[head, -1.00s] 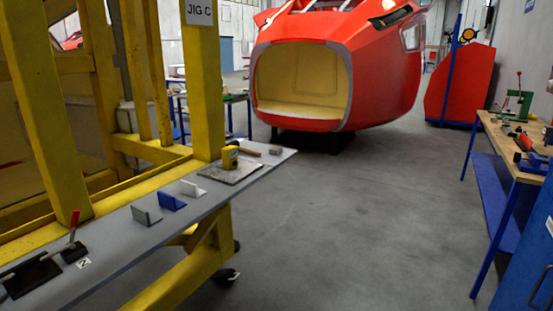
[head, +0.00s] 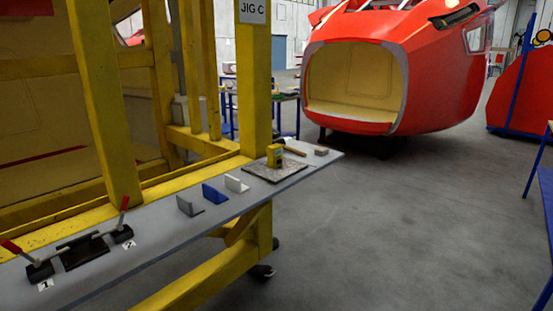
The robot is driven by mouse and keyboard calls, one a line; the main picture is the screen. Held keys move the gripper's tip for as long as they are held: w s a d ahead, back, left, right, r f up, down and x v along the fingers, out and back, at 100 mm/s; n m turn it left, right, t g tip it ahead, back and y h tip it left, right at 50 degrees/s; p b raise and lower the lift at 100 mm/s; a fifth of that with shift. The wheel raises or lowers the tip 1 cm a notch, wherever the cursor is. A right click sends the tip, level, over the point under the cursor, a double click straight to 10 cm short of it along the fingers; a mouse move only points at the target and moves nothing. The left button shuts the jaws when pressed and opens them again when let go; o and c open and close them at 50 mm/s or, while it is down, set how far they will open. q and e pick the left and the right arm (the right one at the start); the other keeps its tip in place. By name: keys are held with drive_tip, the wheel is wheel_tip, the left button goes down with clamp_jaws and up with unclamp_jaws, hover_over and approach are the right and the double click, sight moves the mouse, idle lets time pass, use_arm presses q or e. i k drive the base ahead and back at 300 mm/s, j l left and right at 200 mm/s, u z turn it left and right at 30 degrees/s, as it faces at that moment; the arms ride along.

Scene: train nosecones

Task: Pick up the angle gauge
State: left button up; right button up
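Three small L-shaped angle pieces stand in a row on the grey shelf (head: 150,262) of the yellow jig. One is dark grey (head: 188,207), one is blue (head: 214,195) and one is white (head: 236,184). I cannot tell which of them, if any, is the angle gauge. Neither of my grippers shows in the head view.
Clamps with red handles, labelled 1 (head: 40,270) and 2 (head: 122,233), sit left on the shelf. A yellow container (head: 275,155) stands on a plate (head: 262,174) farther right. Yellow jig posts (head: 105,100) rise behind. Grey floor (head: 400,240) is clear to the right.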

sight(274, 151)
drive_tip(key=i+l, duration=0.25)
drive_tip(key=i, duration=0.3)
drive_tip(key=i+l+u, duration=0.1)
drive_tip(key=i, duration=0.4)
drive_tip(key=i+l+u, duration=0.15)
drive_tip(key=u, duration=0.35)
drive_tip(key=i+l+u, duration=0.1)
drive_tip(key=l+u, duration=0.2)
drive_tip(key=u, duration=0.15)
